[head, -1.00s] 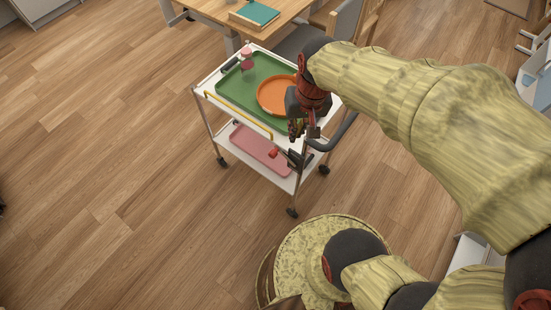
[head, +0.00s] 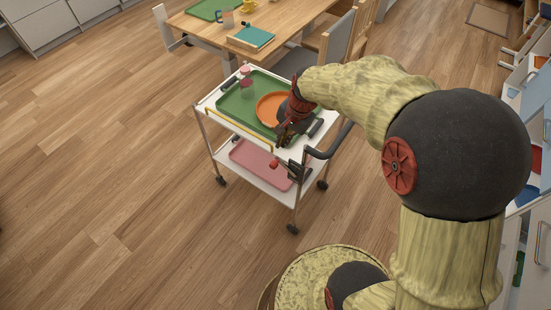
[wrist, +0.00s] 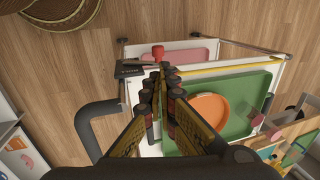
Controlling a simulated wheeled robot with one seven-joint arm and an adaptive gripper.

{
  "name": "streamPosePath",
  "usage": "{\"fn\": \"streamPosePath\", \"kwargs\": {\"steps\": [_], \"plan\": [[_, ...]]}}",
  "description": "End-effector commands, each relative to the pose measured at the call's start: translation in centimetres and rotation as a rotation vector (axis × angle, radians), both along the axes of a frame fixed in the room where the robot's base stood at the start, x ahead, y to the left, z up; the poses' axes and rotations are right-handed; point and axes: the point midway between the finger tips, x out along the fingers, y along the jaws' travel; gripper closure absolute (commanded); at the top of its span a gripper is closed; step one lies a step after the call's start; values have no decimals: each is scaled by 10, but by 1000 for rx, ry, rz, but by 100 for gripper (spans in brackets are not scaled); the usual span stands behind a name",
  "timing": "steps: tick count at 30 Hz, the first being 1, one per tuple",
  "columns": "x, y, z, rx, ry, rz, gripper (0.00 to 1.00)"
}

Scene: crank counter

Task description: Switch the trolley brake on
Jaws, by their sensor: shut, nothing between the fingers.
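The white trolley (head: 270,187) stands ahead of me, with a green tray on top and a pink tray on its lower shelf. A lever with a red knob (head: 273,163) sits on a dark bracket (head: 297,172) at its near end, beside the black push handle (head: 335,143). In the wrist view the red knob (wrist: 158,50) lies just beyond my fingertips, with the dark bracket (wrist: 130,70) to its left. My gripper (head: 281,141) is shut and empty, above the knob in the head picture. I cannot tell whether it touches the knob.
An orange plate (head: 270,104) lies on the green tray (head: 238,108). A wooden table (head: 205,28) with a chair (head: 338,45) stands behind the trolley. Shelves (head: 535,110) are at the right. The floor left of the trolley is clear.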

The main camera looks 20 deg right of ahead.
Motion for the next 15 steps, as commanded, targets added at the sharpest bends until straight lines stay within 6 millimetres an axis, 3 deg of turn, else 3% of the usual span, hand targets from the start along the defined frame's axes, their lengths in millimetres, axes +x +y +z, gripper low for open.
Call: {"fn": "streamPosePath", "kwargs": {"steps": [7, 15], "plan": [[3, 3, -22, 0, 1, 2, 100], [13, 11, -74, 0, 2, 2, 100]]}}
